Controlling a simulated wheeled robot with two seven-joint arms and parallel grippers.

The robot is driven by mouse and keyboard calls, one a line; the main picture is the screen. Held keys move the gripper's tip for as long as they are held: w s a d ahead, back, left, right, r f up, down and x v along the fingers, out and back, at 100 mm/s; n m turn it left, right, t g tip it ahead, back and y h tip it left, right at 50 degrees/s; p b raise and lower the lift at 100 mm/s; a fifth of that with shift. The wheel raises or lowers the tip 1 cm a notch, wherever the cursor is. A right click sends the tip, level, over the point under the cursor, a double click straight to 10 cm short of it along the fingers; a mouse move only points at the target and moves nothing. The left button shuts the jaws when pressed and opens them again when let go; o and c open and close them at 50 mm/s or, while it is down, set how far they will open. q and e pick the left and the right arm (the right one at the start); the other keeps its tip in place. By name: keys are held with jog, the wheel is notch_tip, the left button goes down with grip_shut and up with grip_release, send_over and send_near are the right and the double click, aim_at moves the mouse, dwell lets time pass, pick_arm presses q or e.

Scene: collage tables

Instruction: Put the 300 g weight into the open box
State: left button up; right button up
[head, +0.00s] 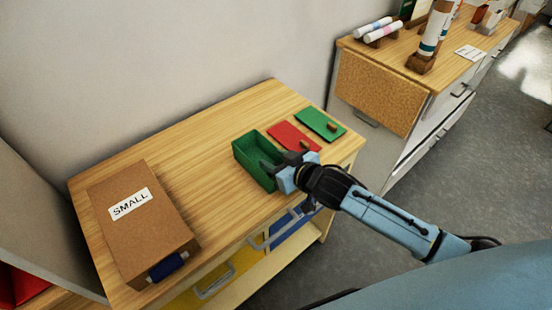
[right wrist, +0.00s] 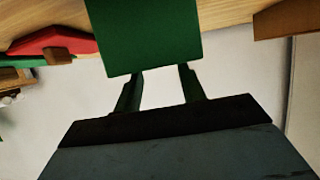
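An open green box (head: 240,152) stands near the right end of the wooden table, and its near wall fills the top middle of the right wrist view (right wrist: 150,40). My right gripper (head: 278,160) is at this box, its dark fingers spread apart over the near right rim. In the right wrist view the two fingers (right wrist: 160,85) stand apart, and the green wall hides their tips. I see nothing between the visible parts of the fingers. I cannot make out the 300 g weight in either view. My left gripper is not in view.
A cardboard box labelled SMALL (head: 150,235) stands at the table's left. Bare tabletop (head: 205,150) lies between. A second cabinet (head: 400,55) stands back right.

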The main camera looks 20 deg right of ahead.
jog(key=shift+o, duration=1)
jog(key=shift+r, duration=0.1)
jog(key=shift+r, duration=0.35)
jog(key=p+v, duration=0.1)
jog(key=v, duration=1.1)
jog(key=shift+r, duration=0.25)
